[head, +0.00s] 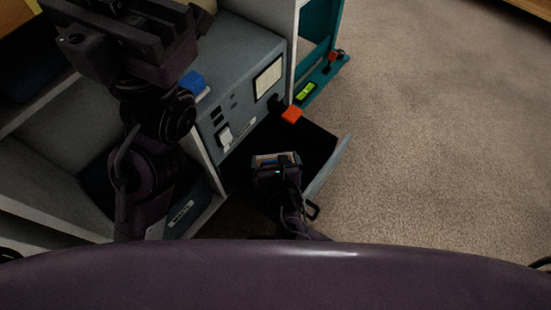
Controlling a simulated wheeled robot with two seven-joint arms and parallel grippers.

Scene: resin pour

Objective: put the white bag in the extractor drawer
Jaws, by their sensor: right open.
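The grey extractor (237,75) stands at the upper middle, with switches and a white label on its front. Its drawer (332,165) is pulled out, with a dark interior and a grey front panel. My right gripper (277,160) is open over the drawer's near part. A small pale patch with orange and blue bits shows at its fingers; I cannot tell whether it is the white bag. No white bag can be made out clearly elsewhere. My left arm rises at the left, its dark end (125,45) near the top edge; its fingers cannot be made out.
An orange-red block (292,115) shows at the drawer's back corner. A blue object (192,82) lies by the extractor's left side. A teal cabinet (322,70) with a yellow-green item (305,90) stands behind. Pale shelving is at left; carpet (440,140) at right is clear.

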